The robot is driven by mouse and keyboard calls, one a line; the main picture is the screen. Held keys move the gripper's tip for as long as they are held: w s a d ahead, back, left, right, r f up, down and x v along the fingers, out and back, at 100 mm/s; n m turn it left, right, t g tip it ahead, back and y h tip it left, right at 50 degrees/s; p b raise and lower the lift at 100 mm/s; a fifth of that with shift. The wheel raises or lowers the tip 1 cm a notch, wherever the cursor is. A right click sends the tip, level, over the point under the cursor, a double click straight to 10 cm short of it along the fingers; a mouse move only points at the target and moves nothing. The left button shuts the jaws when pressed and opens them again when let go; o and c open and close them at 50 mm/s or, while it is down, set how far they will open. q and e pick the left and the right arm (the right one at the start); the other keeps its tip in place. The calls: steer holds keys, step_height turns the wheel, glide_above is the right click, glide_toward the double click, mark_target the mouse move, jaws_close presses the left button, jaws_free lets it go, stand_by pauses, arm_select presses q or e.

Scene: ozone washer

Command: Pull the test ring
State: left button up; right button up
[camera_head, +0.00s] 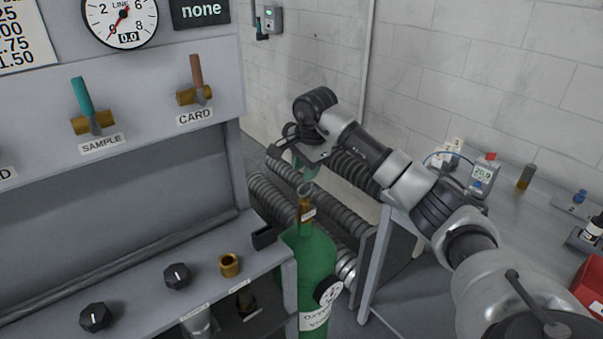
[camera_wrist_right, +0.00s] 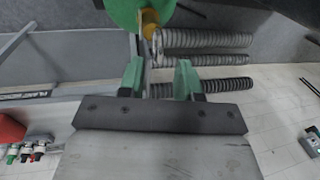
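A green oxygen cylinder (camera_head: 312,268) stands upright beside the panel's shelf, with a brass valve (camera_head: 306,210) on its neck. A small pale ring (camera_head: 305,188), which looks like the test ring, sits at the top of the valve. My right gripper (camera_head: 303,172) is just above the ring, its fingers partly hidden by its own body. In the right wrist view the two green fingertips (camera_wrist_right: 159,78) are apart with nothing between them. The brass valve (camera_wrist_right: 150,20) and green cylinder (camera_wrist_right: 122,10) lie beyond the fingertips. My left gripper is not in view.
Grey corrugated hoses (camera_head: 285,208) run behind the cylinder. The panel at left has a SAMPLE lever (camera_head: 83,96), a CARD lever (camera_head: 196,78) and a black knob (camera_head: 177,275). A bench (camera_head: 535,245) with small instruments stands at right.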

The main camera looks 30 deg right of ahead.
mark_target(302, 184)
steer(key=shift+w+f+p, duration=0.2)
steer(key=shift+f, duration=0.75)
steer(key=shift+w+f+p, duration=0.15)
steer(key=shift+f+p, duration=0.05)
steer(key=shift+f, duration=0.7)
jaws_close()
